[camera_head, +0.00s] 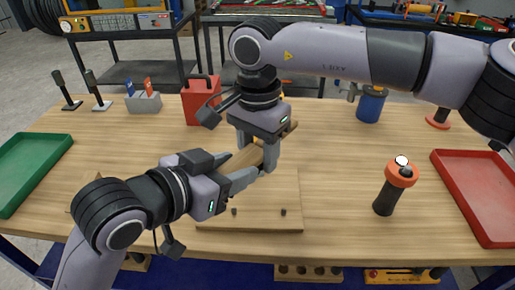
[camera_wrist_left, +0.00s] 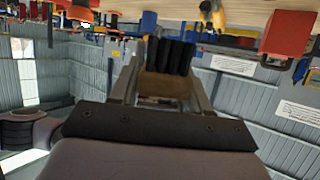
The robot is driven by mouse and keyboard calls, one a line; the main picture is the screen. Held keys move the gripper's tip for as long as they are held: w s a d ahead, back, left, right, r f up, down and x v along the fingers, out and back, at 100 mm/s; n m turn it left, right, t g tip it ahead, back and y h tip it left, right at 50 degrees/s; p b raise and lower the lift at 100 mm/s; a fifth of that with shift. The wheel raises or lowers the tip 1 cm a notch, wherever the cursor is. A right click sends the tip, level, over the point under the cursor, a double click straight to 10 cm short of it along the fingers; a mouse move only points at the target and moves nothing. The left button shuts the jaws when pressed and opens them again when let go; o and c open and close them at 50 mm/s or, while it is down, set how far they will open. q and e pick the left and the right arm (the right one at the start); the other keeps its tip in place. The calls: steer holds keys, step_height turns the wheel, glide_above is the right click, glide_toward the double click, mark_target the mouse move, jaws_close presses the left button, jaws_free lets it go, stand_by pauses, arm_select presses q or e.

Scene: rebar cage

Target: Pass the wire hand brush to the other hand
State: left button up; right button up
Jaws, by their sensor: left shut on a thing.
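The wire hand brush (camera_head: 243,160) has a wooden body and is held above the table, partly hidden between my two grippers. My left gripper (camera_head: 246,170) is shut on it. In the left wrist view the brush (camera_wrist_left: 166,86) shows a brown wooden block between the fingers, with dark bristles beyond. My right gripper (camera_head: 257,153) comes down from above, with its fingers apart on either side of the brush. Whether those fingers touch it cannot be told.
Below lies a wooden board (camera_head: 275,215). A green tray (camera_head: 35,160) is at left and a red tray (camera_head: 480,190) at right. An orange-topped dark cylinder (camera_head: 392,190) stands at front right. A red can (camera_head: 200,102) and blue container (camera_head: 371,104) stand at the back.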

arm_select(q)
steer(key=o, duration=1.2)
steer(key=shift+s+d, duration=0.15)
steer(key=shift+d, duration=0.05)
steer(key=shift+a+f+h, duration=0.15)
steer(key=shift+f+h, duration=0.15)
steer(key=shift+f, duration=0.2)
steer(key=s+a+f+n+t+y, duration=0.1)
steer(key=s+a+f+n+t, duration=0.2)
steer(key=a+f, duration=0.5)
steer(key=s+a+f+n+t+y, duration=0.1)
steer(key=s+a+f+n, duration=0.2)
steer(key=a+f+n, duration=0.3)
steer(key=s+a+f+m+g+y, duration=0.1)
steer(key=s+f+g+y, duration=0.1)
steer(key=f, duration=0.6)
steer(key=s+a+f+m+g+y, duration=0.1)
steer(key=s+f+m+y, duration=0.1)
steer(key=f, duration=0.7)
steer(key=shift+s+a+f+g+y, duration=0.15)
steer(key=shift+s+a+g+y, duration=0.3)
steer(key=shift+s, duration=0.45)
